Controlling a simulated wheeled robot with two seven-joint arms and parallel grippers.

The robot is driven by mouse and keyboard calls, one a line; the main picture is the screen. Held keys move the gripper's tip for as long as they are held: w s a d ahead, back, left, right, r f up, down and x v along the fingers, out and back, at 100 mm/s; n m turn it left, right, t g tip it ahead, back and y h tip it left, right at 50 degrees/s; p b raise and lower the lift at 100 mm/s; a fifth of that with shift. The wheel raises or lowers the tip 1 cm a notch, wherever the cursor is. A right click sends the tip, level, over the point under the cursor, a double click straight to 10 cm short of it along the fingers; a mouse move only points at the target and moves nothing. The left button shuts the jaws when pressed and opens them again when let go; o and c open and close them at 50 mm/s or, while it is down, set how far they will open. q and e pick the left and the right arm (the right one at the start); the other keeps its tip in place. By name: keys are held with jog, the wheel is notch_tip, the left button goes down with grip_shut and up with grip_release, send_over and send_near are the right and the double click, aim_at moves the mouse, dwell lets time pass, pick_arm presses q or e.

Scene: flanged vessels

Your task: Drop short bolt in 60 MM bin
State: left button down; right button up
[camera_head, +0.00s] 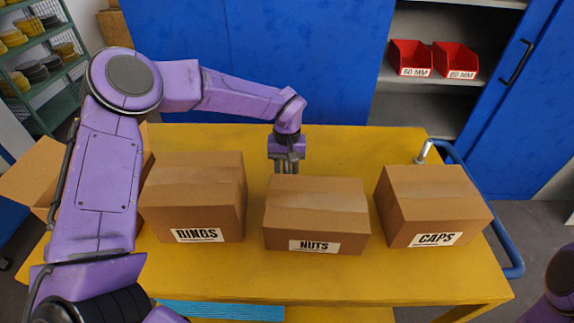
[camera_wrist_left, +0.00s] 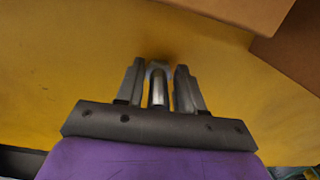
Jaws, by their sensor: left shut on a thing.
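Two red bins stand on a grey shelf in the open blue cabinet at the upper right of the head view. The left bin (camera_head: 410,56) has a label that seems to read 60 MM; the right bin (camera_head: 456,60) has a label that looks like 80 MM, though the print is small. My left gripper (camera_head: 287,167) points down over the yellow table behind the NUTS box. In the left wrist view the gripper (camera_wrist_left: 159,68) is shut on a silver bolt (camera_wrist_left: 158,92), held between the two fingers. The bolt is hidden in the head view. My right gripper is out of frame.
Cardboard boxes labelled RINGS (camera_head: 195,195), NUTS (camera_head: 317,213) and CAPS (camera_head: 433,203) stand along the front of the yellow table (camera_head: 360,150). A blue cabinet door (camera_head: 515,100) stands open at right. A blue cart handle (camera_head: 490,195) edges the table's right side.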

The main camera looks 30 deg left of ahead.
pick_arm(q)
jog(key=c, duration=0.7)
grip_release()
jog(key=shift+f, duration=0.1)
